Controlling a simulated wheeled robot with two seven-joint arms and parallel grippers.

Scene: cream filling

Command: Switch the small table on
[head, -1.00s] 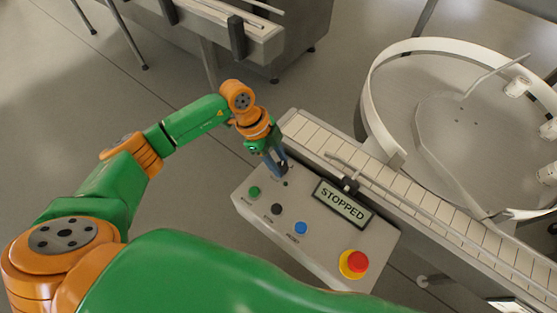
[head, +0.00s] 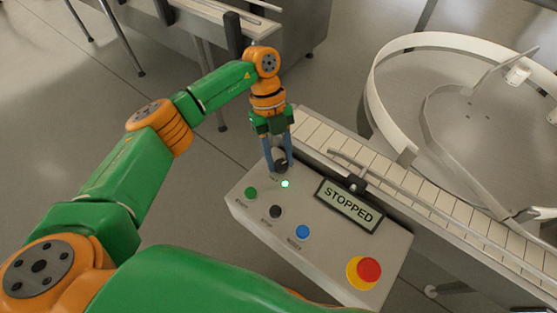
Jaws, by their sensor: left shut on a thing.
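The control panel (head: 330,240) is a grey box with a display (head: 350,205) that reads STOPPED. A dark knob (head: 281,157) stands at its upper left corner, partly hidden by my left gripper (head: 280,168). The gripper points down with its blue fingers shut on the knob. A small lamp (head: 285,184) just below the knob glows green. A green button (head: 251,193), a black button (head: 275,212) and a blue button (head: 302,232) run in a row, with labels too small to read. My right gripper is not in view.
A red emergency-stop button (head: 369,270) on a yellow base sits at the panel's lower right. A conveyor (head: 430,201) with a rail runs along the panel's far side. A round turntable (head: 470,110) with a white rim lies beyond. Floor is clear left of the panel.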

